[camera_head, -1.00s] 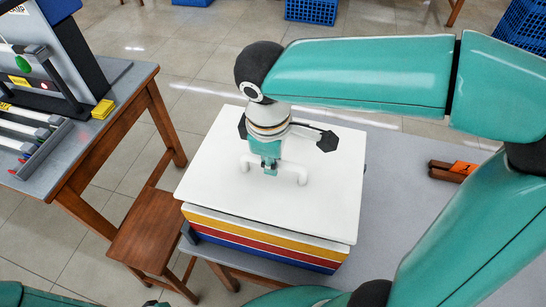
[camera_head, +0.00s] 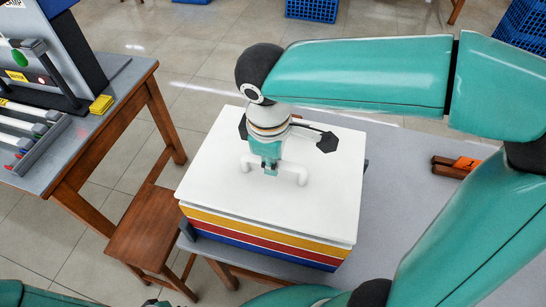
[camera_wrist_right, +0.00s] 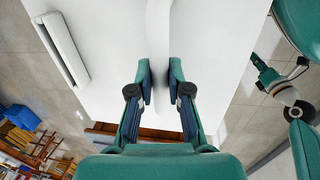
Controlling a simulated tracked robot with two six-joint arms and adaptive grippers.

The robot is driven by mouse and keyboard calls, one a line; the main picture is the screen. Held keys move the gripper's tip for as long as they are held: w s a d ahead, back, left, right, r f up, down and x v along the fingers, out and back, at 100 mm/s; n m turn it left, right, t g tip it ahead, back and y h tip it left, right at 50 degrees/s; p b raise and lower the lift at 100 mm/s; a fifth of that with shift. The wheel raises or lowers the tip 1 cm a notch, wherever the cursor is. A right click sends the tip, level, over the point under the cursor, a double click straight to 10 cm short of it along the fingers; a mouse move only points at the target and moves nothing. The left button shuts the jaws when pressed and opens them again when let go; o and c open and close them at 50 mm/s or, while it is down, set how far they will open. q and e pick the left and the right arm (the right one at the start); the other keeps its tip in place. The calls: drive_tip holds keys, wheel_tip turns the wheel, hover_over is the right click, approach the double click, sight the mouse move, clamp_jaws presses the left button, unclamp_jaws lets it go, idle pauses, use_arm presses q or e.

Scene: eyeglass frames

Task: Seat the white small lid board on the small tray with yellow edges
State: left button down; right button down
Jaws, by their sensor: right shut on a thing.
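The white small lid board (camera_head: 215,190) lies over a box-like stack in the head view, its edges overhanging slightly. A white bar handle (camera_head: 300,174) rises from its top. My right gripper (camera_head: 270,170) points down and is shut on this handle; the wrist view shows the fingers (camera_wrist_right: 160,90) on both sides of it. Under the lid is the yellow-edged small tray (camera_head: 265,232), with red and blue bands below. The lid hides its inside, and I cannot tell whether the lid touches the rim. My left gripper (camera_wrist_right: 281,78) shows small in the wrist view, away from the lid; its jaw state is unclear.
The stack stands on a grey table (camera_head: 400,215), with free room to its right. A brown and orange object (camera_head: 457,165) lies there. A wooden stool (camera_head: 150,230) and another table (camera_head: 100,130) with a rack are at left. Blue crates (camera_head: 520,30) stand behind.

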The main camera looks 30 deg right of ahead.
drive_tip(key=shift+f+b, duration=0.5)
drive_tip(key=shift+f, duration=0.1)
idle(0.3)
drive_tip(key=shift+f+b, duration=0.3)
drive_tip(key=shift+f, duration=0.05)
drive_tip(key=shift+f+b, duration=0.4)
drive_tip(key=shift+f, duration=0.1)
drive_tip(key=shift+r, duration=0.25)
idle(0.3)
drive_tip(key=shift+r+p, duration=0.5)
drive_tip(key=shift+p, duration=0.2)
drive_tip(key=shift+r, duration=0.1)
idle(0.6)
